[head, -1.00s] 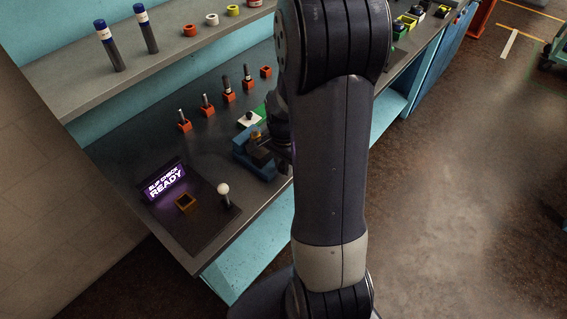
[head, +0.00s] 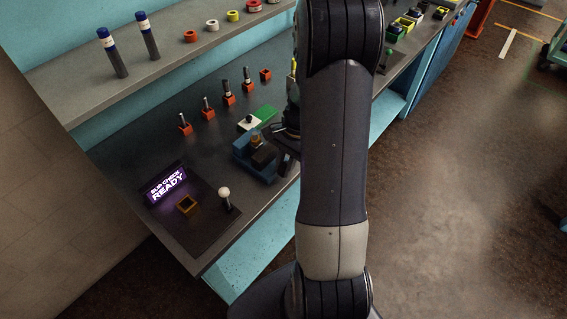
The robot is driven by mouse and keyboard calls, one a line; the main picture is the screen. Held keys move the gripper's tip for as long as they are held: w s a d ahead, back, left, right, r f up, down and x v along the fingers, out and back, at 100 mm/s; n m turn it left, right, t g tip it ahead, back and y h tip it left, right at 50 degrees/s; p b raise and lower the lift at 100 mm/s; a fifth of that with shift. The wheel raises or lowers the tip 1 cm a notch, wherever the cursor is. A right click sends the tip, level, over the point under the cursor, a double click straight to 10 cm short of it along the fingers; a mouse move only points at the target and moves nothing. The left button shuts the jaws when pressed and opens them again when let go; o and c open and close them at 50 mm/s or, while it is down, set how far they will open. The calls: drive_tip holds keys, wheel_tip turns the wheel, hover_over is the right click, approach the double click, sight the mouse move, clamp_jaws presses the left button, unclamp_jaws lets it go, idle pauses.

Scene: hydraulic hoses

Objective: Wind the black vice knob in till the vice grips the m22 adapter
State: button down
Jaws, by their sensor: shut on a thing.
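The blue vice (head: 243,164) stands on the dark bench near its front edge. The brass m22 adapter (head: 256,140) sits upright at the vice, beside a dark jaw block (head: 264,155). I cannot tell whether the jaws touch it. My gripper (head: 286,160) is at the right end of the vice, partly hidden by my arm. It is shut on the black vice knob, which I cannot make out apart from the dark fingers.
A slip check panel (head: 167,187) reading READY, an orange-brown square socket (head: 187,205) and a white-knobbed lever (head: 225,199) are at front left. Several orange holders (head: 228,99) line the back.

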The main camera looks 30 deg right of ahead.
drive_tip(key=y, duration=0.1)
drive_tip(key=g+y, duration=0.1)
drive_tip(key=shift+w+d+y, duration=0.15)
drive_tip(key=shift+d+y, duration=0.15)
drive_tip(key=shift+d, duration=0.05)
drive_tip(key=y, duration=0.2)
drive_tip(key=g+y, duration=0.1)
drive_tip(key=shift+w+d+f, duration=0.1)
drive_tip(key=shift+d+f, duration=0.15)
drive_tip(key=y, duration=0.1)
drive_tip(key=g+y+b, duration=0.1)
drive_tip(key=y, duration=0.1)
drive_tip(key=y+b, duration=0.1)
drive_tip(key=shift+d+f+g+y, duration=0.2)
drive_tip(key=shift+d+g+y, duration=0.05)
drive_tip(key=shift+g+y, duration=0.15)
drive_tip(key=c, duration=1.3)
unclamp_jaws()
drive_tip(key=shift+o, duration=0.2)
drive_tip(key=shift+r, duration=0.1)
